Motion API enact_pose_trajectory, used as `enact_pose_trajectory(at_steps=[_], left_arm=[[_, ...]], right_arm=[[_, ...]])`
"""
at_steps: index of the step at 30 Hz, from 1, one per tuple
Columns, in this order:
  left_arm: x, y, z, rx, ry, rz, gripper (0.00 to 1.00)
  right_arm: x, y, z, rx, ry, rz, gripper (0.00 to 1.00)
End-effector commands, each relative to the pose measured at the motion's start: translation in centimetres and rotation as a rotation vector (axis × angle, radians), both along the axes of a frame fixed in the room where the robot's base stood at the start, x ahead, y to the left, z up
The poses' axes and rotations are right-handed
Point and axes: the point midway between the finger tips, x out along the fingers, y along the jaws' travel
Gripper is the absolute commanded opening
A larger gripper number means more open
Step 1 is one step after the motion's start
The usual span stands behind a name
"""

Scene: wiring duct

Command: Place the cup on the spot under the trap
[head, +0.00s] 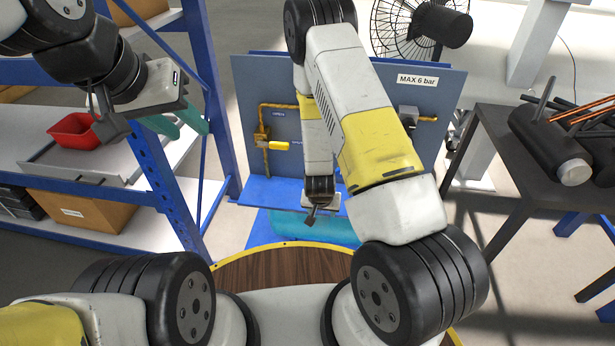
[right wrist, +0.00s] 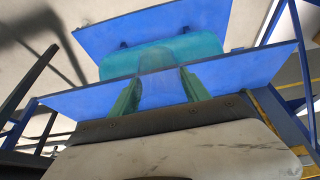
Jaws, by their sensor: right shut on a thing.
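My right gripper (right wrist: 160,82) is shut on a see-through bluish cup (right wrist: 160,90), which stands between its two green fingers in the right wrist view. In the head view my right arm hides the cup and most of that gripper, in front of the blue panel. A yellow pipe with a fitting, perhaps the trap (head: 262,138), is on the left of the panel. I cannot make out the spot under it. My left gripper (head: 193,132) is open and empty, its teal fingers apart, near the shelf at the left.
The grey-blue panel (head: 440,90) has a blue ledge (head: 245,189) at its foot. A teal basin (head: 315,228) lies low before it. A blue rack (head: 150,165) with a red bin (head: 74,131) stands left. A dark table (head: 490,160) stands right, a fan (head: 400,25) behind.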

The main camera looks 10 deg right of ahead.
Motion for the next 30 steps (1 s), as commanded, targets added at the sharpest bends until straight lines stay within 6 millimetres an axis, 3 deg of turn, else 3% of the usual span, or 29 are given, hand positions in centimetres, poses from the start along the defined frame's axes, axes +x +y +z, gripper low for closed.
enact_pose_trajectory(at_steps=[5,18,28,30], left_arm=[[0.0,0.0,0.0,0.0,0.0,0.0,0.36],[0.0,0.0,0.0,0.0,0.0,0.0,0.36],[0.0,0.0,0.0,0.0,0.0,0.0,0.36],[0.0,0.0,0.0,0.0,0.0,0.0,0.36]], right_arm=[[1.8,-0.2,-0.8,0.0,-0.005,-0.011,0.15],[12.8,-1.5,-1.8,-0.001,-0.004,-0.009,0.15],[15.8,-1.9,-2.1,0.0,-0.001,-0.008,0.15],[15.7,-1.9,-3.2,0.0,0.002,-0.008,0.15]])
